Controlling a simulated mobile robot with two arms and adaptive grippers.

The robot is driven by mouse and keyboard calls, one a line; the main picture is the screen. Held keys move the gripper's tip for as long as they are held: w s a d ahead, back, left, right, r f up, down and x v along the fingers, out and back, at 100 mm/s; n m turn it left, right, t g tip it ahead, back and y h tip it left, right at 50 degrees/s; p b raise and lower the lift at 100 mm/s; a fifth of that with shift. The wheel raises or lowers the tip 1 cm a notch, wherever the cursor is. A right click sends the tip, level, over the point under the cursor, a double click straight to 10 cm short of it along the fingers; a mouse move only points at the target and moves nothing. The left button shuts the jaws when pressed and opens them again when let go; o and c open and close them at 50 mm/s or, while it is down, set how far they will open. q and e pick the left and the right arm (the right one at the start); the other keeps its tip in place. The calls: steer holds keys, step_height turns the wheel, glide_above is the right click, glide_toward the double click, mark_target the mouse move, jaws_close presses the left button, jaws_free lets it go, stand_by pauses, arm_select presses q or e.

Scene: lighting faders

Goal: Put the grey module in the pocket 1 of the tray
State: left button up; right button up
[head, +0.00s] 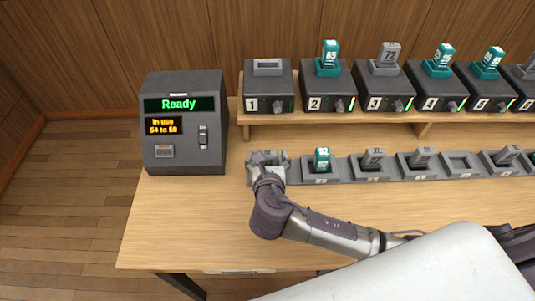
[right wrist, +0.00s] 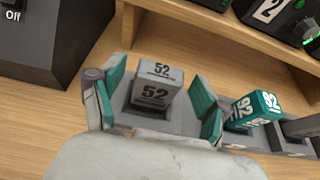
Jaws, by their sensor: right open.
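A grey module marked 52 (right wrist: 155,82) stands in the leftmost pocket of the grey tray (head: 337,181), in the right wrist view. My right gripper (right wrist: 157,100) is open, with its teal-padded fingers on either side of this module and gaps showing beside it. In the head view, my right gripper (head: 267,157) covers that pocket and hides most of the module. A teal module marked 92 (head: 321,159) stands in the pocket to the right, and also shows in the right wrist view (right wrist: 262,105). My left gripper is not in view.
A control box reading "Ready" (head: 184,130) stands left of the tray. Behind, a raised wooden shelf (head: 345,120) carries numbered docks; dock 1 (head: 268,90) is empty, the others hold modules. More grey modules (head: 373,158) stand in the tray. The front table is clear.

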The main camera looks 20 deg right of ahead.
steer(key=v, duration=1)
steer(key=shift+s, duration=0.15)
